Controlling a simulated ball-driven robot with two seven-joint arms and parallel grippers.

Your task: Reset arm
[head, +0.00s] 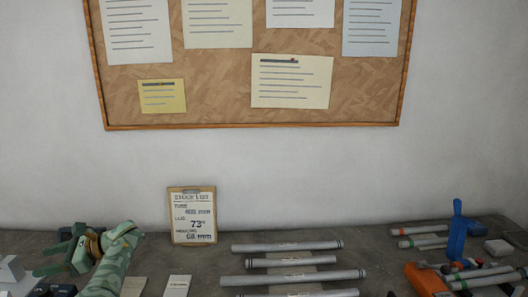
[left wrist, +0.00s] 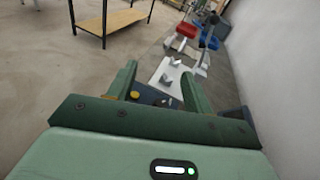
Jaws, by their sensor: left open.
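My left arm, in green camouflage colours, reaches in at the lower left of the head view. Its gripper (head: 50,260) points left over the grey bench (head: 205,262). In the left wrist view the two green fingers of the left gripper (left wrist: 158,78) stand apart, with nothing held between them. Beyond them a white plate (left wrist: 160,82) with small metal pieces lies on the bench. My right gripper is not in view.
Several grey tubes (head: 290,275) lie mid-bench near a clipboard (head: 192,215). A blue upright tool (head: 457,230) and an orange object (head: 425,280) are at right. A red bin (left wrist: 187,30) and a wooden-topped table (left wrist: 112,20) show in the left wrist view.

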